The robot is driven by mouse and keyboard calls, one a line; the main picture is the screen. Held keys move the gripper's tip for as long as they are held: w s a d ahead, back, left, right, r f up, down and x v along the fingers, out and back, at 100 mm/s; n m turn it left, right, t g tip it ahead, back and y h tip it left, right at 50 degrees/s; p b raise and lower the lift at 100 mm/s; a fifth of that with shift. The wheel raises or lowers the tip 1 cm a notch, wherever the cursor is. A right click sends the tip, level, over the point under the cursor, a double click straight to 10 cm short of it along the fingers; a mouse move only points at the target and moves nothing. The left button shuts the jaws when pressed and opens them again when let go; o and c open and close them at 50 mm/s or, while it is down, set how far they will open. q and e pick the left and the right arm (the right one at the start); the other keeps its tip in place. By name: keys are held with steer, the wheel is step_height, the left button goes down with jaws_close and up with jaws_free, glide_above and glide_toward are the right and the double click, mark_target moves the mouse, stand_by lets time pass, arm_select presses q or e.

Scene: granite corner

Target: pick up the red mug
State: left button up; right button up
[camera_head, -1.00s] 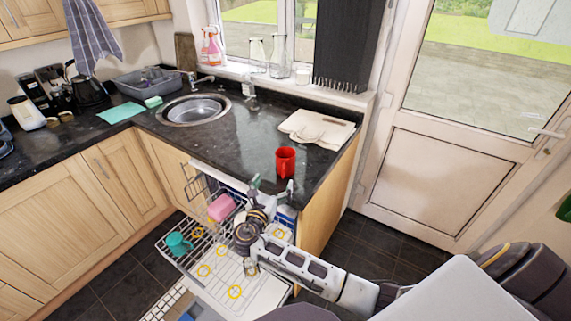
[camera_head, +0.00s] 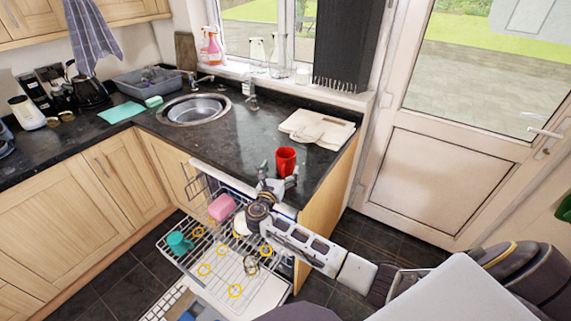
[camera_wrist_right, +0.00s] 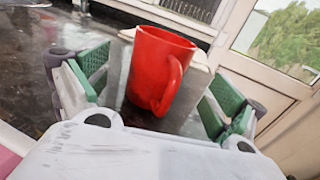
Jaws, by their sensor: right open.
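The red mug (camera_head: 286,160) stands upright on the dark countertop (camera_head: 235,150), close to its front edge above the open dishwasher. My right gripper (camera_head: 277,180) is open, with its fingertips on either side of the mug's near side. In the right wrist view the red mug (camera_wrist_right: 160,68) sits between the two green-padded fingers (camera_wrist_right: 160,92), with its handle turned toward the right finger. A gap shows between each finger and the mug. My left gripper is not in view.
The open dishwasher rack (camera_head: 205,262) below holds a teal mug (camera_head: 179,243) and a pink item (camera_head: 222,207). A sink (camera_head: 194,109) is to the left. The counter between is clear.

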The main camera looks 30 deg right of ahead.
mark_target(283, 166)
steer(key=shift+p+x, duration=0.4)
steer(key=shift+x, duration=2.2)
steer(key=c, duration=1.3)
step_height(283, 166, up, 10)
